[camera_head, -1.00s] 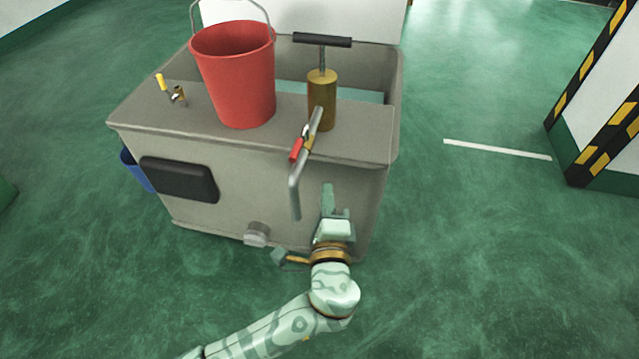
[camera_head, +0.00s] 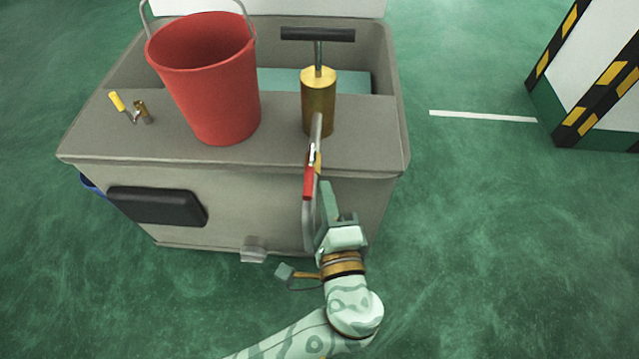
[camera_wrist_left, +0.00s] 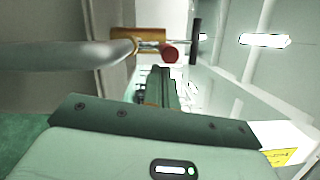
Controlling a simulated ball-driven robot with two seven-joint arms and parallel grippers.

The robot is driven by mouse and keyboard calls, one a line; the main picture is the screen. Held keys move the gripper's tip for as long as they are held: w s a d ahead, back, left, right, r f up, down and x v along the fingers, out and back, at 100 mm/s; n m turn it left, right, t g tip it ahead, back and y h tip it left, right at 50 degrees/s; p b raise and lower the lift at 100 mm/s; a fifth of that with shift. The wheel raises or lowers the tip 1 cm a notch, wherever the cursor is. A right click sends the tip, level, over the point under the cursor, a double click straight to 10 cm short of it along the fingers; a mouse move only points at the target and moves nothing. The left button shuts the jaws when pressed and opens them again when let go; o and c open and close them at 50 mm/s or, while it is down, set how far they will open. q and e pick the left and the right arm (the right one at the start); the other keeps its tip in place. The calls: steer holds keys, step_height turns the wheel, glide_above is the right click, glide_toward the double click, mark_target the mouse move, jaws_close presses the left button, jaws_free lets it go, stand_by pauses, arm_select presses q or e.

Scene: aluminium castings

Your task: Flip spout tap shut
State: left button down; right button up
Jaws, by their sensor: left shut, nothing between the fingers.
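The spout (camera_head: 308,225) is a bent grey pipe that hangs over the front of the grey tank from beside a brass pump (camera_head: 318,100). Its tap has a red lever (camera_head: 309,178) that lies along the pipe. My left gripper (camera_head: 327,192) is shut and empty, pointing up just right of the red lever and spout; I cannot tell whether it touches them. In the left wrist view the gripper (camera_wrist_left: 160,90) is below the spout pipe (camera_wrist_left: 60,54) and the red lever's end (camera_wrist_left: 170,52). My right gripper is out of view.
A red bucket (camera_head: 208,85) stands on the tank top (camera_head: 270,150). A small yellow-handled tap (camera_head: 118,102) is at the left. A black pad (camera_head: 157,206) is on the tank's front. A striped pillar (camera_head: 600,80) stands right; the green floor between is clear.

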arm_select(q)
steer(key=shift+s+a, duration=0.1)
steer(key=shift+a, duration=0.1)
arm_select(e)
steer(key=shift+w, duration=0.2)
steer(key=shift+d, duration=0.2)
arm_select(q)
steer(key=shift+r, duration=0.1)
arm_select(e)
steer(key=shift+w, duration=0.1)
arm_select(q)
steer(key=shift+s+a+m+h+p, duration=0.1)
steer(key=shift+a+m+h+p, duration=0.3)
steer(key=shift+h+p, duration=0.15)
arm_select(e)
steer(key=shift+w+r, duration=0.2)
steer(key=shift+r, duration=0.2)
